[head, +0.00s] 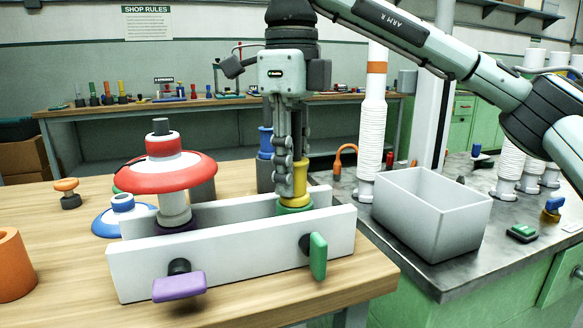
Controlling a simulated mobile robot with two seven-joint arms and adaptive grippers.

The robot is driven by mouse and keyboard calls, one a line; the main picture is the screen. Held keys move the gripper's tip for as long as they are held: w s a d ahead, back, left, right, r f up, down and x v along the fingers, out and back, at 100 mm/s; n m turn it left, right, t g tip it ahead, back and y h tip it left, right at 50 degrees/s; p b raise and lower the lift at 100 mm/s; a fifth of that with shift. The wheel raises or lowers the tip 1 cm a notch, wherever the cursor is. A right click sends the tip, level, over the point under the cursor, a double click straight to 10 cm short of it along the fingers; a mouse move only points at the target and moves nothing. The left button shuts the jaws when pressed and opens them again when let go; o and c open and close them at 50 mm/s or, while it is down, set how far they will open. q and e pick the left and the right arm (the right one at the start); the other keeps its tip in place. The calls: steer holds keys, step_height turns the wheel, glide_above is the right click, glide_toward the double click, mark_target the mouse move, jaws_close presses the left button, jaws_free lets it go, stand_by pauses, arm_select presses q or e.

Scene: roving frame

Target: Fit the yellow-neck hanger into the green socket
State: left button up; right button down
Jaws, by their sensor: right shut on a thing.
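The white fixture (210,262) stands on the wooden table, with a purple handle (180,286) and a green handle (318,256) on its front. The green socket (296,210) shows as a green ring at the right part of the fixture, above the green handle. The yellow-neck hanger (319,196) is upright there, its yellow part just above the green ring; how deep it sits is hidden by the front wall. My right gripper (289,192) points straight down and is shut on the hanger, its fingers covering most of it. My left gripper is not in view.
A red-and-white hanger (165,172) stands in the fixture's left part. A blue-and-white piece (122,214) and an orange cylinder (12,265) are at left. A blue-topped piece (265,143) stands behind the gripper. An open grey bin (430,222) stands on the right counter.

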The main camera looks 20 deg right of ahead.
steer(key=shift+f, duration=0.1)
steer(key=c, duration=1.2)
jaws_free()
steer(key=shift+o, duration=0.7)
steer(key=o, duration=0.5)
steer(key=shift+o, duration=0.2)
step_height(320, 180, up, 12)
steer(key=shift+r, duration=0.1)
